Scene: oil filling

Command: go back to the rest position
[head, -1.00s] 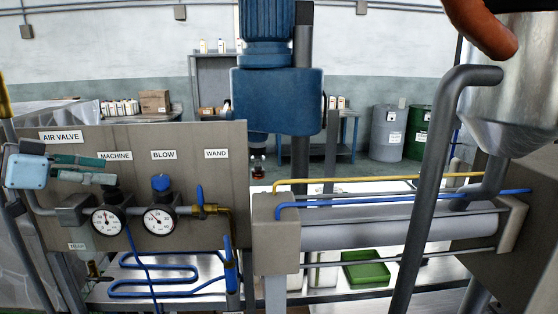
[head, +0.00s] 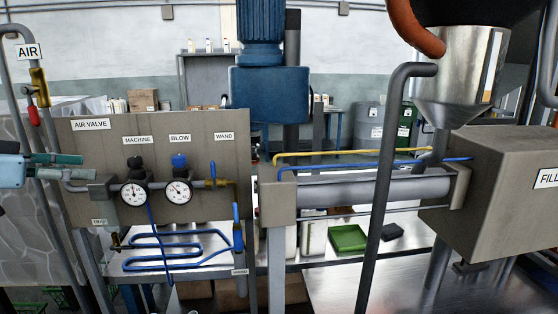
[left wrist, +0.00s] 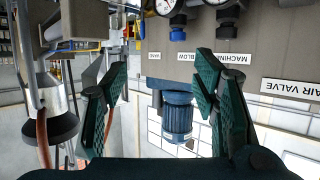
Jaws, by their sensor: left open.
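My left gripper (head: 80,167) is at the left edge of the head view, with its two dark teal fingers spread apart. It appears beside the left end of the grey air valve panel (head: 100,205), near the panel's inlet pipe. In the left wrist view the open fingers (left wrist: 162,68) have nothing between them, and the panel (left wrist: 245,48) shows upside down beyond them. I cannot tell from these views whether a finger touches the pipe. My right gripper is not in view.
The panel carries two gauges (head: 134,193) and a blue hose (head: 165,247). A blue motor (head: 268,95) stands behind it. A thick grey pipe (head: 381,195) rises in front of the filler box (head: 500,190) at right. A vertical air pipe with a yellow valve (head: 40,88) stands at far left.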

